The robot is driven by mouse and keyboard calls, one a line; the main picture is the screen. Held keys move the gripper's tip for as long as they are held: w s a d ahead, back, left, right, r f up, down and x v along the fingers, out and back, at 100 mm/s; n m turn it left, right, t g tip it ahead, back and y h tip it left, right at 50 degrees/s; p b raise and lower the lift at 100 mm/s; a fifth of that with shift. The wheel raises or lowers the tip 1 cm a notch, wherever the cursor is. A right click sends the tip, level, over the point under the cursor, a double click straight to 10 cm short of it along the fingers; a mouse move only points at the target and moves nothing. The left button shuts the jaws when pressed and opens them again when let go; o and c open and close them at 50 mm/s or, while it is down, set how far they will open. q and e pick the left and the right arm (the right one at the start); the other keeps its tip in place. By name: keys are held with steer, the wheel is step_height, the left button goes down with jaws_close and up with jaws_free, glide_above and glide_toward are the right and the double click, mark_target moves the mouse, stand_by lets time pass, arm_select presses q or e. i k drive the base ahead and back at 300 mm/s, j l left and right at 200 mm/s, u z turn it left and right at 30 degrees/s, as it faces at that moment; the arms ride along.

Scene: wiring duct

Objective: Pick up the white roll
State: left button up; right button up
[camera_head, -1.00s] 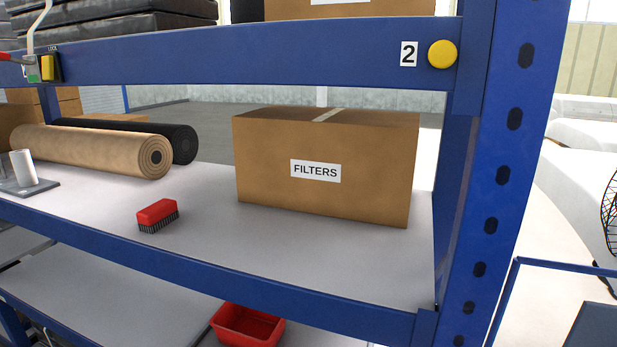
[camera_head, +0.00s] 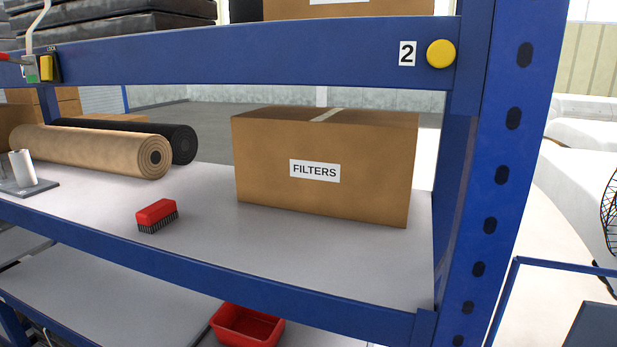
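A small white roll (camera_head: 23,168) stands upright on a flat grey plate (camera_head: 36,189) at the far left of the shelf. The plate is cut off by the left picture edge. Neither of my grippers shows in the head view, so I cannot see whether they are open or shut.
A brown roll (camera_head: 90,151) and a black roll (camera_head: 182,143) lie behind the white roll. A red brush (camera_head: 157,215) and a FILTERS box (camera_head: 325,169) stand on the shelf (camera_head: 290,255). A blue beam (camera_head: 250,53) crosses above; a blue post (camera_head: 500,180) stands right. A red bin (camera_head: 247,325) sits below.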

mark_target(23, 168)
steer(key=u, duration=1.45)
steer(key=z, duration=0.4)
steer(key=i+j+z, duration=0.9)
steer(key=j, duration=0.25)
steer(key=k+l, duration=0.05)
